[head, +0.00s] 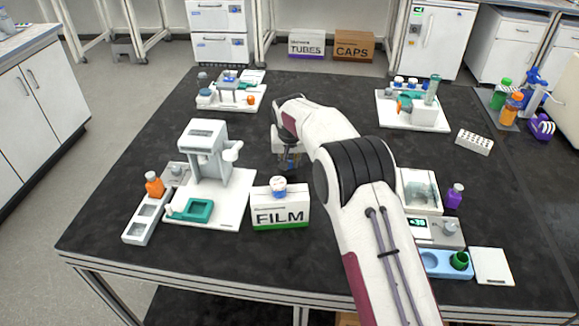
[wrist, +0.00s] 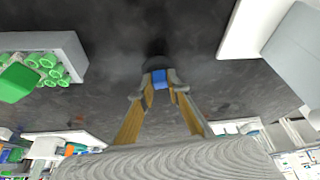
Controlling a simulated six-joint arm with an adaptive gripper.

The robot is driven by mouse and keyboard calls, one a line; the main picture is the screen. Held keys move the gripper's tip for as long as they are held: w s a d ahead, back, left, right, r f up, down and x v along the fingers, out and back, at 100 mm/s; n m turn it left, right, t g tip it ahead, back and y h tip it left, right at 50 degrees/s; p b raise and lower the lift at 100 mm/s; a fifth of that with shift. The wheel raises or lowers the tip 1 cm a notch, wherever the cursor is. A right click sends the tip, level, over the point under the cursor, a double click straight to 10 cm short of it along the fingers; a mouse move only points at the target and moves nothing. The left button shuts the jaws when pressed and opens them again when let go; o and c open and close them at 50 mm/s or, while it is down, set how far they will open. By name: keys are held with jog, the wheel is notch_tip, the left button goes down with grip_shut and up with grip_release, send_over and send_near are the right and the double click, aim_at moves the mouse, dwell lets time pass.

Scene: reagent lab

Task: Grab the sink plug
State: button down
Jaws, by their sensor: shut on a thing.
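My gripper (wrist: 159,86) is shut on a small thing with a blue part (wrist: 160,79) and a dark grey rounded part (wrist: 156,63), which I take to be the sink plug. The fingers close on both sides of the blue part. The dark part lies beyond the fingertips over the black bench top; whether it touches the bench is unclear. In the head view my gripper (head: 288,162) is low over the middle of the bench, behind the FILM box, partly hidden by my arm. The plug cannot be made out there.
The FILM box (head: 281,212) with a jar on top stands in front of my gripper. A white stand on a board (head: 231,211) is to its left. Another board with bottles (head: 385,111) stands at the back right.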

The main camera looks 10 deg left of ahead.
notch_tip(320, 180, up, 8)
jog(key=shift+f, duration=0.25)
